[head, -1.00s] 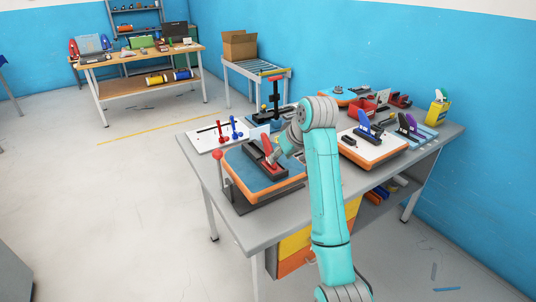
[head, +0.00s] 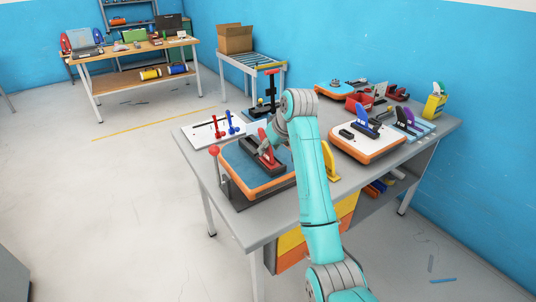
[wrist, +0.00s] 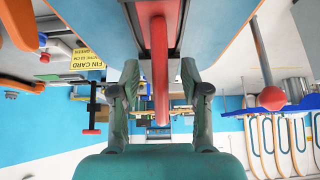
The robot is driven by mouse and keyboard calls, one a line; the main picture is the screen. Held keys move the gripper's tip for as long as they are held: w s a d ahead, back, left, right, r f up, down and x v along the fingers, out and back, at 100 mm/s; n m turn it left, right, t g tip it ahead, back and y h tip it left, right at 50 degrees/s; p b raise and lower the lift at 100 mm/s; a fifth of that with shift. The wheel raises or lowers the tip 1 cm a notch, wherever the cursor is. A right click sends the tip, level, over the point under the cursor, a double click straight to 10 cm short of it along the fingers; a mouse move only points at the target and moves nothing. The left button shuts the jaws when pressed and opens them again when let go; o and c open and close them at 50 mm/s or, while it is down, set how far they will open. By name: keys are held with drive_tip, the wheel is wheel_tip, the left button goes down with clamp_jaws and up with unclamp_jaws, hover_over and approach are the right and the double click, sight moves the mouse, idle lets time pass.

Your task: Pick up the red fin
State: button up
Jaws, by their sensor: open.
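The red fin (head: 264,138) stands in a dark fin box on a blue-topped board with an orange rim (head: 239,167) on the near left of the grey workbench. In the wrist view, the red fin (wrist: 160,65) rises edge-on from the dark slot of the board (wrist: 225,22). My gripper (wrist: 160,75) is open, with one finger on each side of the fin. A gap shows between the fin and each finger. In the head view my arm hides most of the gripper beside the fin.
A red-knobbed clamp lever (head: 214,151) stands at the board's left corner. Red and blue handled pins stand on a white plate (head: 205,131) behind. A yellow fin (head: 331,165) stands right of my arm. A white-topped board (head: 362,145) with a blue fin lies further right.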

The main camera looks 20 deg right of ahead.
drive_tip(key=shift+x, duration=1.4)
drive_tip(key=shift+c, duration=0.3)
clamp_jaws()
